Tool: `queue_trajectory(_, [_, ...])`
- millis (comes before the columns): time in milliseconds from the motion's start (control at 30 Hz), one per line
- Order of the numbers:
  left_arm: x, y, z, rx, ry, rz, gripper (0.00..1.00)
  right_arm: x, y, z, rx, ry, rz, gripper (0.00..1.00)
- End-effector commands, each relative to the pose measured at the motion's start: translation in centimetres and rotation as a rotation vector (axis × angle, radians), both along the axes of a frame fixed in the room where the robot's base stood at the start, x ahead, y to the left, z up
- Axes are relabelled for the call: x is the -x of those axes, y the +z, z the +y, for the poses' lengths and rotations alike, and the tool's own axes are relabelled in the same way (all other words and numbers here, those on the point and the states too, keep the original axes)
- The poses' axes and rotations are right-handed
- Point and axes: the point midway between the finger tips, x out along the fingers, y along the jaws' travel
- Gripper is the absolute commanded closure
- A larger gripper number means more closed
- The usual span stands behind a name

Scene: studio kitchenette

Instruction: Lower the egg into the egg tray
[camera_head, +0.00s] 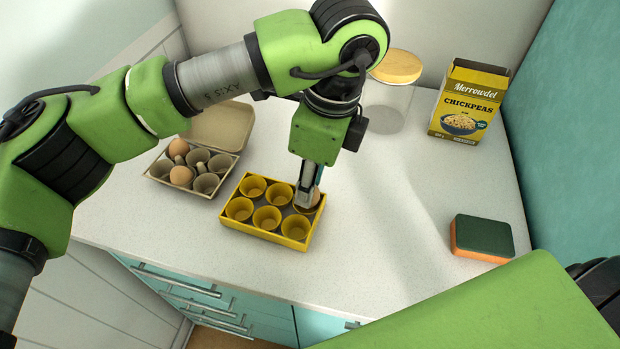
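The yellow egg tray (262,234) sits on the counter with two rows of cups. The cups in view are empty except the far right one. A brown egg (315,198) is at that cup, partly hidden by my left gripper (308,196). The gripper points down, with its fingers closed around the egg. I cannot tell whether the egg touches the cup's bottom. My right gripper is out of view; only a green part of my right arm shows at the lower right.
An open grey egg carton (212,163) with two brown eggs (181,176) stands left of the tray. A lidded glass jar (386,105) and a chickpeas box (468,101) stand behind. A green-orange sponge (482,238) lies at right. The counter between tray and sponge is clear.

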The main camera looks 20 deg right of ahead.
Motion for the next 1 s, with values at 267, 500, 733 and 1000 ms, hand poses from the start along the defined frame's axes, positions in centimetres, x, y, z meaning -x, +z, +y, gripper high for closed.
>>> queue_trajectory(267, [0.0,-0.3,0.0,0.000,0.000,0.000,0.99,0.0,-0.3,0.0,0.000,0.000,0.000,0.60])
queue_trajectory(500, [0.0,-0.3,0.0,0.000,0.000,0.000,0.55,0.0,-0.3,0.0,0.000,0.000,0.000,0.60])
queue_trajectory(733, [0.0,-0.3,0.0,0.000,0.000,0.000,0.55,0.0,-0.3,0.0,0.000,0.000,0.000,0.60])
queue_trajectory(1000, [0.1,1.7,-0.2,0.000,0.001,-0.003,0.55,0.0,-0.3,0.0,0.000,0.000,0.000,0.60])
